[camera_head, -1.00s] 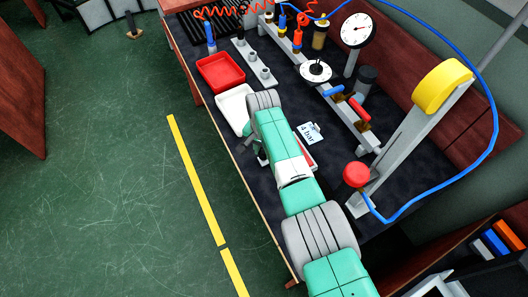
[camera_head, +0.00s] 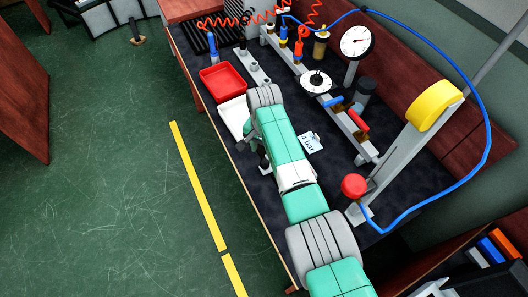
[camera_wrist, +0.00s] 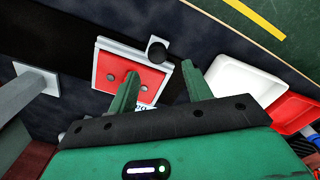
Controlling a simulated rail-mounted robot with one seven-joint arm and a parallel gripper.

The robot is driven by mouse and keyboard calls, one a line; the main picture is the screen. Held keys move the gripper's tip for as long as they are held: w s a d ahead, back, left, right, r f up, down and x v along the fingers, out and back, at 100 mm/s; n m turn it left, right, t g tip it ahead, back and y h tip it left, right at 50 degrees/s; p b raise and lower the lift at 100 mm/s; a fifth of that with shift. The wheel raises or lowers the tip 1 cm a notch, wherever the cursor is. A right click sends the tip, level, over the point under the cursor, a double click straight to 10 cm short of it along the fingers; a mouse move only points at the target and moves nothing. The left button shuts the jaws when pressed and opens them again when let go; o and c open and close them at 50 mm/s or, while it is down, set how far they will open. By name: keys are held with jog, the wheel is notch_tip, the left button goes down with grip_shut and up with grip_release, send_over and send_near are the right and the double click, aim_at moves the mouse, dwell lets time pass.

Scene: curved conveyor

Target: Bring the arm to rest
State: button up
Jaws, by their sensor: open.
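My arm (camera_head: 285,145) reaches over the dark bench top in the head view, bent downward at its far end. My gripper (camera_wrist: 162,76) shows in the wrist view with its two green fingers apart and nothing between them. The fingers point toward a red plate in a pale frame (camera_wrist: 130,75), which lies beyond the left finger. I cannot tell how high the fingertips are above it. In the head view the arm hides most of the gripper and the red plate.
A white tray (camera_head: 232,118) and a red tray (camera_head: 223,80) lie left of the arm. A "4 bar" card (camera_head: 310,142) lies right of it. A yellow-topped post (camera_head: 433,100), a red knob (camera_head: 354,186) and a blue hose (camera_head: 487,130) stand on the right. The green floor is open.

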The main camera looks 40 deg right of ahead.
jog(key=shift+r, duration=0.85)
jog(key=shift+w+a, duration=0.1)
